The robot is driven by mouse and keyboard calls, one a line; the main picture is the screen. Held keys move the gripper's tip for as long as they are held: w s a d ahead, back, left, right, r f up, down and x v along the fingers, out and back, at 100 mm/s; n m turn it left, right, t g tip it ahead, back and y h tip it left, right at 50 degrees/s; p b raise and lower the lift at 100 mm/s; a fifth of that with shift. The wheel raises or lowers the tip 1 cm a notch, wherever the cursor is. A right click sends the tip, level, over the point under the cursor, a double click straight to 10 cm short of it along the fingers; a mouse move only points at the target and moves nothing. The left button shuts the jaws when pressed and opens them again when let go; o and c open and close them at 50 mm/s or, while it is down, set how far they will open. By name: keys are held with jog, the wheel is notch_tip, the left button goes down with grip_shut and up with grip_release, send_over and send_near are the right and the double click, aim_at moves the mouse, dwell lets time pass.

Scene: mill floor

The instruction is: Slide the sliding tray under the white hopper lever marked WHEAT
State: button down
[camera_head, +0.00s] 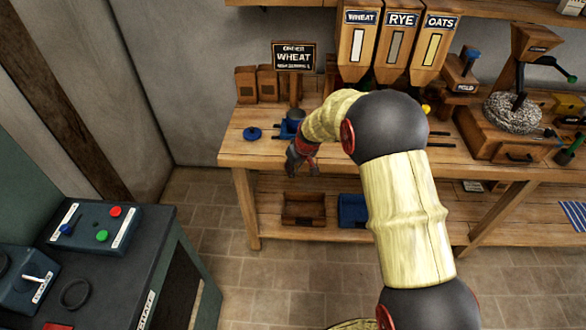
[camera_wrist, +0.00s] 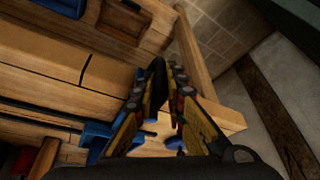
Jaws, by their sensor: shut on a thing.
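My gripper (camera_head: 301,160) is at the bench's front edge, just right of and in front of the tray. In the wrist view my gripper (camera_wrist: 167,74) is shut on a dark part, seemingly the tray's handle; the grip is partly hidden. The WHEAT hopper (camera_head: 357,45) hangs to the right, above the bench. My arm hides its lower end, and I cannot see its white lever.
RYE (camera_head: 396,48) and OATS (camera_head: 434,48) hoppers stand right of WHEAT. Dark rails (camera_wrist: 40,117) run along the bench. A blue disc (camera_head: 252,133) lies left of the tray. A WHEAT sign (camera_head: 294,57) stands behind. A mill (camera_head: 515,110) is at right; a control panel (camera_head: 92,228) is lower left.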

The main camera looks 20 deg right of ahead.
dwell(0.4)
jog(key=s+d+b, duration=0.3)
jog(key=d, duration=0.6)
jog(key=s+d+b, duration=0.3)
jog(key=d, duration=0.6)
jog(key=c, duration=1.9)
grip_release()
jog(key=shift+w, duration=0.1)
jog(key=shift+r, duration=0.1)
jog(key=v, duration=1.1)
jog(key=shift+r, duration=0.4)
jog(key=shift+m, duration=0.3)
